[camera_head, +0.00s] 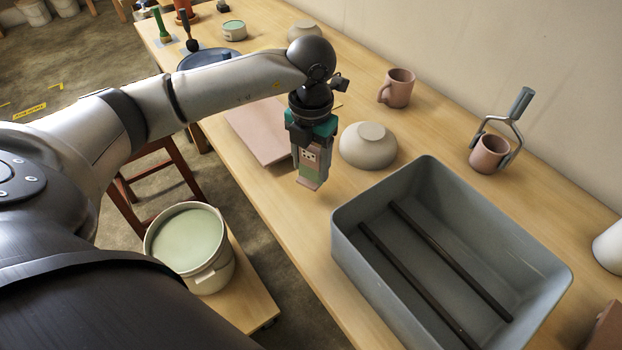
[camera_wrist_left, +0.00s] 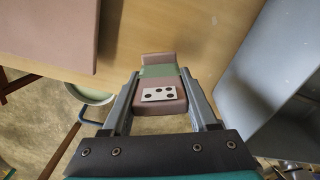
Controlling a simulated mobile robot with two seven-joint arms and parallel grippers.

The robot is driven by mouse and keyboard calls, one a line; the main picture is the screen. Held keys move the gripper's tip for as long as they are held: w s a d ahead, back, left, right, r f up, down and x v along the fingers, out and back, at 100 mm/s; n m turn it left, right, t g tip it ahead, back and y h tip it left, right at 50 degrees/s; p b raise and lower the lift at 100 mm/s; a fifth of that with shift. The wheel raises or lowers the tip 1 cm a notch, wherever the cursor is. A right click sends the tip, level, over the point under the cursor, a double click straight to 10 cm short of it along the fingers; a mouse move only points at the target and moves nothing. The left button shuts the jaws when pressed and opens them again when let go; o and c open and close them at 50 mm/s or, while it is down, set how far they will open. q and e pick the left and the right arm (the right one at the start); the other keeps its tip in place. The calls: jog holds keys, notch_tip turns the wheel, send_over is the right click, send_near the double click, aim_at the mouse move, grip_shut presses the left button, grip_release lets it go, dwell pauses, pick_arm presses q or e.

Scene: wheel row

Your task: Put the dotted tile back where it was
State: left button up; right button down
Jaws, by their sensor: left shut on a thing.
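The dotted tile (camera_head: 309,170) is a pink piece with a green band and a white patch with dark dots. My left gripper (camera_head: 308,178) is shut on it and holds it above the wooden table, between the pink board and the grey bin. In the left wrist view the tile (camera_wrist_left: 158,72) sits between the two fingers (camera_wrist_left: 160,100), its dotted face towards the camera and its pink end sticking out past the fingertips. My right gripper is not in view.
A grey bin (camera_head: 347,239) with two dark bars inside stands to the right. An upturned bowl (camera_head: 368,147) is close behind the gripper. A pink board (camera_head: 258,132) lies to the left. A pink mug (camera_head: 397,88) stands at the back; a bucket (camera_head: 190,250) is below the table's front edge.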

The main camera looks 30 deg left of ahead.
aim_at(311, 178)
pick_arm(q)
notch_tip(311, 178, down, 4)
jog(key=shift+f+b, duration=0.1)
jog(key=shift+b, duration=0.3)
jog(key=shift+f, duration=0.35)
jog(key=o, duration=1.4)
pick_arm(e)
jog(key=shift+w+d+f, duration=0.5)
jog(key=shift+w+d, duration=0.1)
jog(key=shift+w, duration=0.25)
